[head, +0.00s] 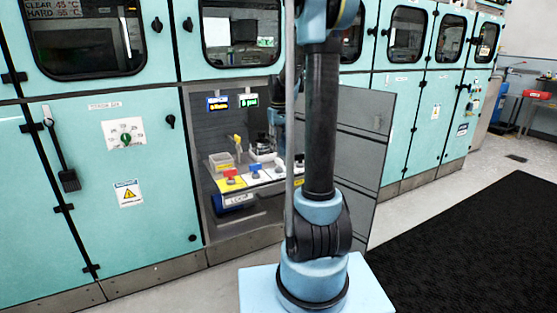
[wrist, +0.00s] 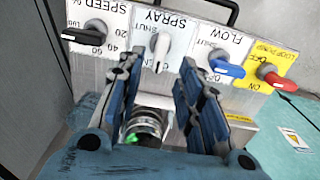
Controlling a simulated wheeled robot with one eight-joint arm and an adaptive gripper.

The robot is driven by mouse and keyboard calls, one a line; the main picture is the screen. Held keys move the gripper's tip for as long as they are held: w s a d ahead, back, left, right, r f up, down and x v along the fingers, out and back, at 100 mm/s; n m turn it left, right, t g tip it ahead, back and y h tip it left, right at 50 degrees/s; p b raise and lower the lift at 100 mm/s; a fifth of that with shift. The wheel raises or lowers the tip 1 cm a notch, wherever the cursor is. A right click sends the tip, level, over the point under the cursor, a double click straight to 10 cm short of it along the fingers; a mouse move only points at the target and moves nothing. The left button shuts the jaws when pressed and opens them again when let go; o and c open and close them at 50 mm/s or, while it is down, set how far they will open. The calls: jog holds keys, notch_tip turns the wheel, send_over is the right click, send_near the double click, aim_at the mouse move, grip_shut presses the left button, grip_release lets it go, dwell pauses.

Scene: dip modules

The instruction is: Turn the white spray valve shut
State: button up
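The white spray valve (wrist: 161,48) sits on the white panel under the word SPRAY, which reads upside down in the wrist view. Its lever points down the picture, towards the space between my fingertips. A partly covered label beside it, on the left, seems to read SHUT. My gripper (wrist: 161,64) is open, with one finger on each side of the lever's end. I see no clear contact between the fingers and the lever. In the head view my own arm hides most of my gripper.
A black SPEED knob (wrist: 85,36) is left of the valve. A blue FLOW lever (wrist: 226,67) and a red lever (wrist: 281,80) are to the right. A round metal fitting (wrist: 148,126) shows between my fingers. In the head view, an open grey door (head: 372,140) stands right of the bay.

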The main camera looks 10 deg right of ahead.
aim_at(279, 159)
jog(key=shift+f, duration=3.35)
grip_shut()
